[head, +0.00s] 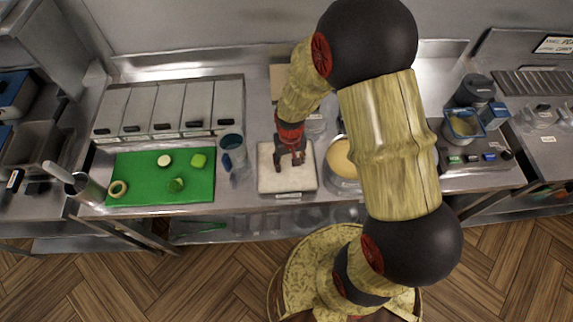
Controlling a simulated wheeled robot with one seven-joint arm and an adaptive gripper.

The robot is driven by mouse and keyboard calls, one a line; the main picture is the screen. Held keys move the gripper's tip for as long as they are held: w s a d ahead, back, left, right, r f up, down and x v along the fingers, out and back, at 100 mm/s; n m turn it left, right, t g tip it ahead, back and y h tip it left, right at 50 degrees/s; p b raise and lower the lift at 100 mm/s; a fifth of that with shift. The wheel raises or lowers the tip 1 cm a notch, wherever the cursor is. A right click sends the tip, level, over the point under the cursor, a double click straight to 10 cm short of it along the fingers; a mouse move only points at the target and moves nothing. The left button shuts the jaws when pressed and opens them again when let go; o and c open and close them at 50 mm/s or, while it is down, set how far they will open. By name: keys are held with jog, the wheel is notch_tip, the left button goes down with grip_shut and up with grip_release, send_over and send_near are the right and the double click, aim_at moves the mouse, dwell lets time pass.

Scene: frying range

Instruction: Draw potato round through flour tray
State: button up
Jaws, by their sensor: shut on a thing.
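The flour tray (287,184) is a pale, shallow rectangular tray of white flour at the middle of the steel counter. My gripper (290,165), red and dark, points down over the tray with its fingertips inside the tray's outline. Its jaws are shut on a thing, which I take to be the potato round. The held piece is hidden between the fingers and too small to make out. I cannot tell whether it touches the flour.
A round bowl with tan contents (341,155) stands right of the tray, partly behind my arm. A blue-grey cup (233,150) stands left. A green board (135,172) holds several cut vegetables. Lidded bins (168,107) stand behind it. A fryer basket (464,125) is at the right.

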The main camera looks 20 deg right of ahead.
jog(key=shift+a, duration=1.3)
jog(key=shift+d, duration=0.65)
jog(key=shift+r+p, duration=2.95)
jog(key=shift+r, duration=1.1)
jog(key=shift+r, duration=0.1)
jog(key=shift+r+p, duration=1.05)
jog(key=shift+r, duration=0.35)
